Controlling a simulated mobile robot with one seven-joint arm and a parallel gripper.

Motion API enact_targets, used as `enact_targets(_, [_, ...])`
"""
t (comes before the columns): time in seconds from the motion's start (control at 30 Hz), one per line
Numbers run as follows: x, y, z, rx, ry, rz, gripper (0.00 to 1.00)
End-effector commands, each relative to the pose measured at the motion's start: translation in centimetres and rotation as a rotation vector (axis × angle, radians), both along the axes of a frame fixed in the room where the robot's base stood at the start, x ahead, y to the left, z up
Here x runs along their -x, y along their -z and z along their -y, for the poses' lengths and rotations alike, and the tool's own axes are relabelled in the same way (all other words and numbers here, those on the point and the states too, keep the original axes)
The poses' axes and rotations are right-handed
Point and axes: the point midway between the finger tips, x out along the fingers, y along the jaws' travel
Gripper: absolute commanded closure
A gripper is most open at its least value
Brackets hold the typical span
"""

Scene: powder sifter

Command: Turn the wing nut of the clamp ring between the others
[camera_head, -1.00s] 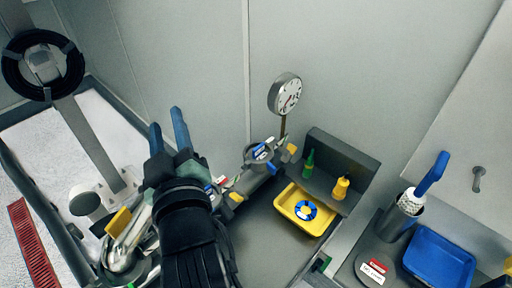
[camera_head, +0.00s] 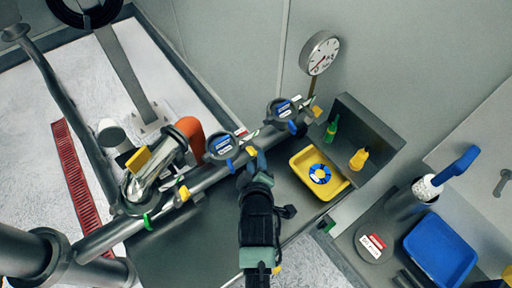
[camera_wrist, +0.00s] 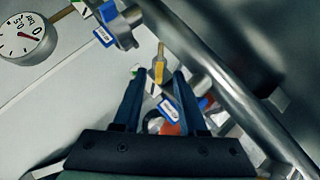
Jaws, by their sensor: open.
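A metal pipe (camera_head: 212,178) runs diagonally, with several clamp rings whose wing nuts are yellow. One yellow wing nut (camera_head: 183,193) is at the lower left and another (camera_head: 318,112) at the upper right. The middle yellow wing nut (camera_head: 251,150) lies between them, just beyond my gripper (camera_head: 253,166). In the wrist view the blue fingers of my gripper (camera_wrist: 158,88) are open and apart. A yellow wing nut (camera_wrist: 159,71) on a stem shows in the gap between the fingertips. I cannot tell how deep it sits between them. The clamp ring itself is mostly hidden.
Blue-labelled round fittings (camera_head: 221,146) sit along the pipe near the middle. A dial gauge (camera_head: 320,53) stands behind. A yellow tray (camera_head: 335,190), a blue tray (camera_head: 440,250) and a brush holder (camera_head: 405,204) are to the right. An orange hose (camera_head: 190,133) is at left.

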Motion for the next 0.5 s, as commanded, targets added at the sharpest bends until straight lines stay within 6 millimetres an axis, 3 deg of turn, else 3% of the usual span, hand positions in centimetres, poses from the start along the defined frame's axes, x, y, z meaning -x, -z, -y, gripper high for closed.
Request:
enact_targets(0.3, [-3.8,2.0,0.0,0.0,0.0,0.001,0.59])
enact_targets(0.5, [-5.1,2.9,0.0,-0.001,0.001,0.001,0.59])
